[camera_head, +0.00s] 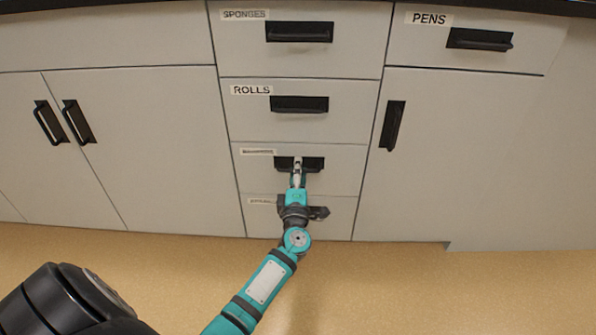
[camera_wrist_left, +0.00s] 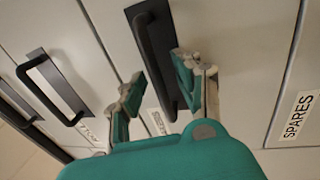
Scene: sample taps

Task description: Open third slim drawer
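The third slim drawer (camera_head: 345,165) is in the narrow middle column in the head view, and its front looks flush with its neighbours. Its label (camera_head: 257,152) is too small to read. Its black handle (camera_head: 316,164) is partly covered by my left gripper (camera_head: 298,168). In the left wrist view, the fingers of my left gripper (camera_wrist_left: 158,82) are apart, one on each side of the black handle bar (camera_wrist_left: 149,45). A gap shows beside the bar; whether a finger touches it I cannot tell. My right gripper is not in view.
Above are the SPONGES drawer (camera_head: 350,50) and the ROLLS drawer (camera_head: 350,115). Below is a fourth drawer (camera_head: 340,215), labelled SPARES (camera_wrist_left: 297,115) in the wrist view. Cupboard doors (camera_head: 150,140) stand at the left. A PENS drawer (camera_head: 540,45) is at the right. The floor (camera_head: 420,290) in front is clear.

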